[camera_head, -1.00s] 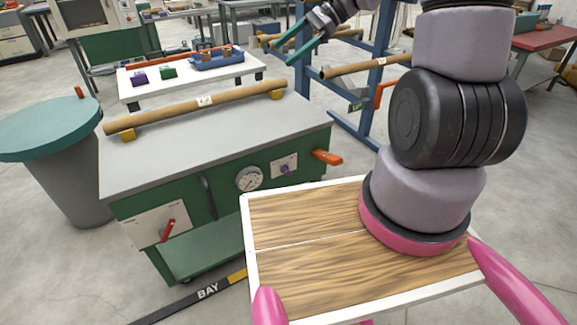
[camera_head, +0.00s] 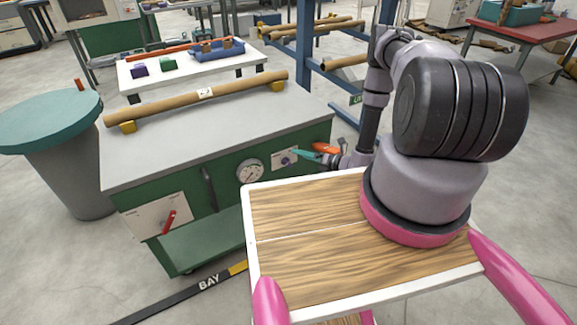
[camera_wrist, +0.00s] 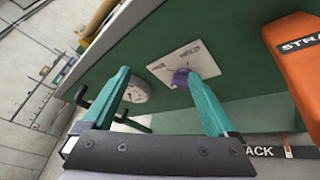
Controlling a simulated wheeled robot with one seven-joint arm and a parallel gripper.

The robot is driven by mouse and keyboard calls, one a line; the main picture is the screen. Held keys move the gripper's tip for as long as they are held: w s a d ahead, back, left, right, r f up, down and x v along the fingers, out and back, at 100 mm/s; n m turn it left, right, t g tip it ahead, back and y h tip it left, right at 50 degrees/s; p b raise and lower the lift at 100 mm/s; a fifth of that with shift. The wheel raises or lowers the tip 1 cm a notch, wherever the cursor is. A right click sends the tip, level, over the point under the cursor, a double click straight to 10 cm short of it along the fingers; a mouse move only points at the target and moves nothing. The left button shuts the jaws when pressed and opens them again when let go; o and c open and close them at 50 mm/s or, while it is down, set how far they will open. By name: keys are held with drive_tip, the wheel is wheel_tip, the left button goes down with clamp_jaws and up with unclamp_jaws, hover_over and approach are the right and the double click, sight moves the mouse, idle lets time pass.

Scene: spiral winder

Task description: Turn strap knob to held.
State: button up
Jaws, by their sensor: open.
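The strap knob is a small purple knob (camera_head: 287,160) on a white plate (camera_head: 279,156) on the green front of the machine cabinet. In the wrist view the knob (camera_wrist: 182,77) shows near the inner side of the right finger, partly hidden by it, and the plate (camera_wrist: 163,66) carries lettering that I can only partly read. My gripper (camera_head: 308,155) is just in front of the plate, at the right of the panel. In the wrist view my gripper (camera_wrist: 158,78) is open, with teal fingers spread wide. I cannot tell whether the right finger touches the knob.
A round gauge (camera_head: 250,172) is left of the knob, and a red lever (camera_head: 169,222) farther left. A cardboard tube (camera_head: 200,97) lies on top.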

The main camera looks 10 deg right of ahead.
sight(289, 165)
drive_tip(key=s+d+f+m+h, duration=0.1)
drive_tip(key=s+f+m+h, duration=0.15)
drive_tip(key=f, duration=0.35)
drive_tip(key=shift+t+y, duration=0.3)
drive_tip(key=shift+y, duration=0.05)
drive_tip(key=x, duration=1)
drive_tip(key=shift+s+a+f, duration=0.1)
drive_tip(key=shift+a+f, duration=0.05)
drive_tip(key=c, duration=1.4)
